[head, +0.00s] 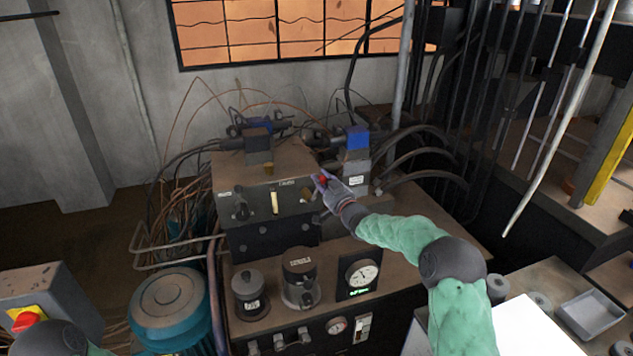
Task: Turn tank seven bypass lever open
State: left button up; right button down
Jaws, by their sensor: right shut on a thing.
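My right gripper (329,183) reaches in from the right to the right end of the dark valve block (265,202). It is shut on a small red part (323,180), which looks like the lever's handle. The gripper hides most of that lever, so its angle cannot be told. A second dark lever or knob (240,209) and a pale upright strip (275,203) sit on the block's front face. Part of my left arm shows at the bottom left edge; its gripper is out of view.
Below the block stand two dark cylinders (251,293) and a round dial gauge (362,274). Blue-topped valves (357,139) with hoses stand behind. A teal motor (168,304) and a red stop button (26,319) are at left. A grey tray (590,313) lies at right.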

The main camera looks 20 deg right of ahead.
jog(key=d+f+m+t+h+b, duration=0.1)
jog(key=d+f+m+h+b, duration=0.2)
jog(key=m, duration=1)
jog(key=shift+d+f+m+t+b, duration=0.35)
jog(key=shift+d+f+b, duration=1)
jog(key=shift+f, duration=0.55)
jog(key=c, duration=0.9)
grip_release()
jog(key=shift+f, duration=0.1)
jog(key=shift+c, duration=0.2)
jog(key=shift+a, duration=0.1)
